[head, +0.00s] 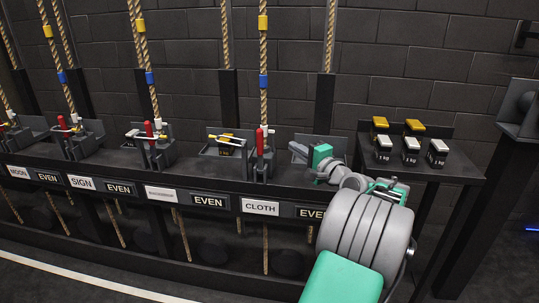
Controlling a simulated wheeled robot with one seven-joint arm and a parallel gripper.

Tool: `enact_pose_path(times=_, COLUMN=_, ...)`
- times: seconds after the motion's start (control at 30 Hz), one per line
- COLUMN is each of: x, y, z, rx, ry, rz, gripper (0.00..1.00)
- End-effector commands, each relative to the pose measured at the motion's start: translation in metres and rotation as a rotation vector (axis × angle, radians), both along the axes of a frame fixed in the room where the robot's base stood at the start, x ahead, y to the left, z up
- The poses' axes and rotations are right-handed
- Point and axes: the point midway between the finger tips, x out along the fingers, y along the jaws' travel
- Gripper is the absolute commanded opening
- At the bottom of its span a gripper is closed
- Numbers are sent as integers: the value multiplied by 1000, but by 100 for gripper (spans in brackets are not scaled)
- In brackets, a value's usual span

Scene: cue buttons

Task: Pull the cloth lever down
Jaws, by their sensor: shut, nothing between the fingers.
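The cloth lever (260,139) is red and stands upright in a dark bracket, above the white label reading CLOTH (261,207). A tan rope (263,75) with yellow and blue bands rises behind it. My arm comes in from the lower right. My gripper (294,149) is to the right of the lever, pointing left at about the lever's height. It is shut and empty, with a gap between its tips and the red handle.
More red levers (149,129) with ropes stand along the rail to the left, labelled SIGN and others. A small yellow-topped part (227,138) sits left of the cloth lever. Several yellow and white blocks (411,143) sit on the shelf at right. A brick wall is behind.

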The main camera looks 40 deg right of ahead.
Motion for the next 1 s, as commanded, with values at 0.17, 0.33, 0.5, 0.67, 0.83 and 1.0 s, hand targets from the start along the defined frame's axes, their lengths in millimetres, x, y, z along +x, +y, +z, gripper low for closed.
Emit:
enact_pose_path(times=0.17, x=1, y=1, z=2, rx=-3, ry=3, rz=2, gripper=0)
enact_pose_path(times=0.33, x=12, y=0, z=1, rx=-5, ry=5, rz=3, gripper=0)
enact_pose_path(times=0.5, x=44, y=-4, z=-1, rx=-5, ry=6, rz=6, gripper=0)
enact_pose_path(times=0.67, x=76, y=-9, z=-1, rx=-5, ry=6, rz=6, gripper=0)
enact_pose_path(times=0.83, x=102, y=-8, z=0, rx=-6, ry=5, rz=4, gripper=0)
enact_pose_path(times=1.0, x=95, y=17, z=0, rx=-6, ry=5, rz=2, gripper=0)
